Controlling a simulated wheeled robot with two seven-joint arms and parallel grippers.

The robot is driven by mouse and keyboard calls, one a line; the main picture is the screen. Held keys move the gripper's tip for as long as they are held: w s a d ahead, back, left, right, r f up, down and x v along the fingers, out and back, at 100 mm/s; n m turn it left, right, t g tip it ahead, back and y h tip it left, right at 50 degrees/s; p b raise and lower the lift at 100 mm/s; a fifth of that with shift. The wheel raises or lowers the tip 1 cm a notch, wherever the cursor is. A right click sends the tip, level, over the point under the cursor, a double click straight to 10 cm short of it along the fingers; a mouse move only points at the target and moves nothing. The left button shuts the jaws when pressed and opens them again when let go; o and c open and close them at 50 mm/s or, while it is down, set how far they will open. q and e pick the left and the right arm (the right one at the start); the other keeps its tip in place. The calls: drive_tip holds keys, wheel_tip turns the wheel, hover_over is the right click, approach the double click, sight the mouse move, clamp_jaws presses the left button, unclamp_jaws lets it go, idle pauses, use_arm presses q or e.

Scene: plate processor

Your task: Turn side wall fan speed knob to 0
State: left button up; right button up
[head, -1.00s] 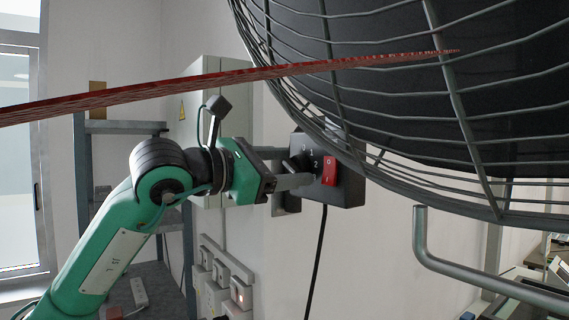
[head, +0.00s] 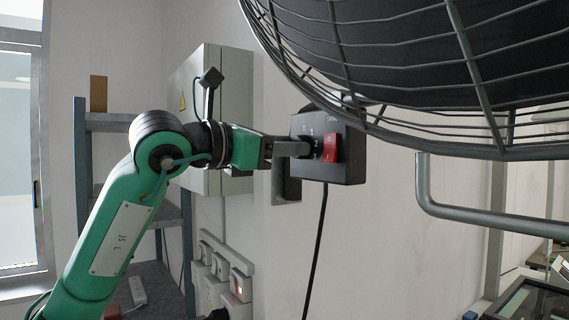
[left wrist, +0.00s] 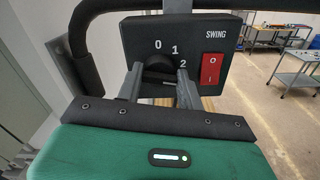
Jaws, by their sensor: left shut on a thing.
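The black control box (head: 349,166) hangs below the fan's cage in the head view and fills the top of the left wrist view (left wrist: 135,38). Its dark speed knob (left wrist: 158,68) sits below the white marks 0, 1 and 2. My left gripper (head: 308,148) reaches the box from the left. In the left wrist view its two fingers (left wrist: 159,80) are shut on the knob, one on each side. The fingers hide part of the knob, and I cannot tell which mark it points to. My right gripper is out of view.
A red rocker switch (head: 330,148) is beside the knob, under the word SWING. The wire fan cage (head: 400,120) overhangs the box, and a black cable (head: 317,250) hangs from it. A grey cabinet (head: 228,100) and shelves (head: 108,122) stand behind my arm.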

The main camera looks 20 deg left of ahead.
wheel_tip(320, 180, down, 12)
drive_tip(key=b, duration=1.1)
use_arm(q)
drive_tip(key=shift+w+a+f+n+b, duration=0.1)
drive_tip(key=shift+n+b, duration=1.25)
drive_tip(key=shift+n, duration=3.8)
drive_tip(key=shift+w+a+n+b, duration=0.1)
drive_tip(key=shift+n+b, duration=1.25)
drive_tip(key=shift+n, duration=3.8)
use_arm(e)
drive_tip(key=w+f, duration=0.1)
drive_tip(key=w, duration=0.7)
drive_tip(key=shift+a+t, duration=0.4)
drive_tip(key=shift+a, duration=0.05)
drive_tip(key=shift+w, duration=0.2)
use_arm(q)
drive_tip(key=o, duration=1)
